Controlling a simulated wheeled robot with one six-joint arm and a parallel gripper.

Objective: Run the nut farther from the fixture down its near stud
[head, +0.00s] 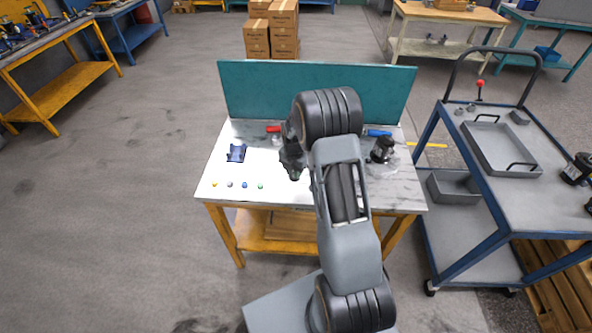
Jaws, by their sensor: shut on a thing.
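My gripper (294,172) points down over the middle of the white-topped workbench (217,174), left of my arm's wrist. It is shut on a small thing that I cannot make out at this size. A blue fixture-like block (236,152) sits on the left of the bench. A dark, upright motor-like body (383,149) stands at the right, apart from my gripper. Small orange (214,184), grey (230,184), blue (245,185) and green (261,186) pieces lie in a row at the front left. I cannot make out studs or nuts.
A teal panel (250,90) closes the bench's back. A red-handled tool (273,129) and a blue-handled tool (378,133) lie before it. A blue cart (540,207) with a grey tray (500,165) stands close on the right. My arm hides part of the bench.

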